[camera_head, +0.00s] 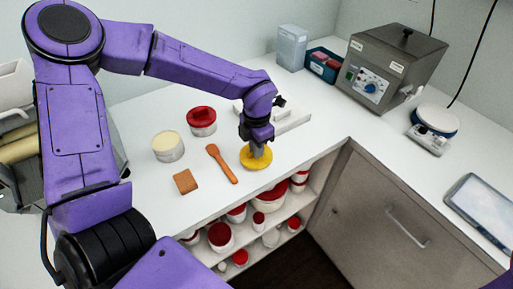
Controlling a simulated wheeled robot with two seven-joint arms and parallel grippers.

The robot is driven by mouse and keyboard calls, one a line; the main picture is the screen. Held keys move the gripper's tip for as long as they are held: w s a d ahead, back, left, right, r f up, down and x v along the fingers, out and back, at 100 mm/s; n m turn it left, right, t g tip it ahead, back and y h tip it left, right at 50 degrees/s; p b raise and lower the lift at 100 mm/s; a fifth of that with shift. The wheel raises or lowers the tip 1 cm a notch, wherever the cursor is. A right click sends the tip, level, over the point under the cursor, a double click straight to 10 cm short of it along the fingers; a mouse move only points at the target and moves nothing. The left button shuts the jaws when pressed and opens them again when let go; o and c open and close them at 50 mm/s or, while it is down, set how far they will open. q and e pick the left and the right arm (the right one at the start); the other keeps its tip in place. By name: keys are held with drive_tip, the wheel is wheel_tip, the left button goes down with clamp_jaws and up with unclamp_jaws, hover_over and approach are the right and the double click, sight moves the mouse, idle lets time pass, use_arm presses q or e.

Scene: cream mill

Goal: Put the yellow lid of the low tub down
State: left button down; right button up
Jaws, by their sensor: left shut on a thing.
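The yellow lid (248,164) is a round disc over the white counter, near its front edge. My left gripper (257,151) points down and is shut on the lid from above. The lid looks flat and at or just above the counter; I cannot tell if it touches. A low, open tub (168,149) with pale cream contents stands to the left, apart from the lid. My right gripper is not in view.
A wooden spatula (221,163) lies between the tub and the lid. A brown block (185,181) and a red-topped tub (202,122) are nearby. A grey machine (390,70) stands at the back. Shelves below the counter hold several red-lidded tubs (220,236).

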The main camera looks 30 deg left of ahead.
use_arm(q)
drive_tip(key=shift+w+f, duration=0.15)
drive_tip(key=shift+f, duration=0.5)
drive_tip(key=shift+f, duration=0.15)
drive_tip(key=c, duration=1.2)
unclamp_jaws()
wheel_tip(320, 180, up, 12)
drive_tip(key=shift+r+b, duration=0.2)
drive_tip(key=shift+b, duration=0.15)
drive_tip(key=shift+r, duration=0.1)
